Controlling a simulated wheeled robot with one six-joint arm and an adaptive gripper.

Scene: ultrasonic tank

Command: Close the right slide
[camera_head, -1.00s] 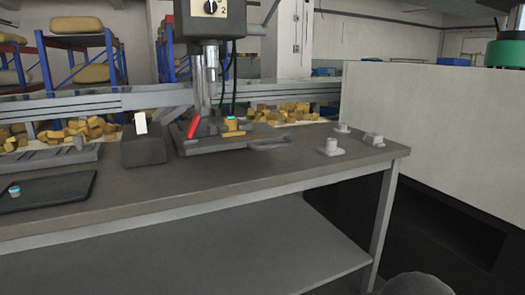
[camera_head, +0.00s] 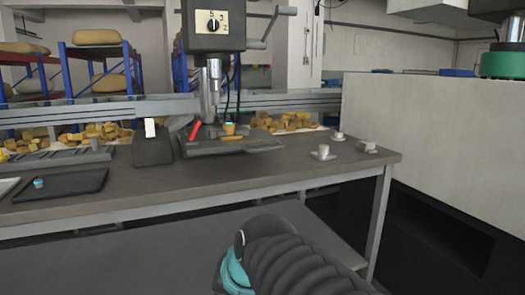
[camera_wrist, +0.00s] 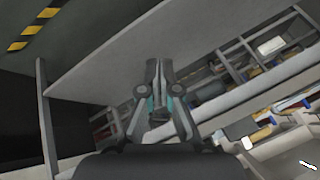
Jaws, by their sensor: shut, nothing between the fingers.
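My gripper (camera_wrist: 159,70) shows in the wrist view, its two fingers together and nothing between them. In the head view part of my arm, dark, ribbed and teal, rises at the bottom in front of the workbench, and the fingers do not show. No part can be surely told as the right slide in either view. A press with a numbered dial (camera_head: 214,22) stands at the back of the bench. Its dark base plate (camera_head: 262,146) carries a red bar (camera_head: 195,130) and a small tan and blue piece (camera_head: 229,129).
The grey workbench (camera_head: 230,177) has a dark tray (camera_head: 80,188) on the left and several small grey fittings (camera_head: 323,153) at the right end. A lower shelf (camera_head: 140,250) is below. A pale wall-like block (camera_head: 430,135) stands to the right. In the wrist view, striped floor tape (camera_wrist: 32,33) shows.

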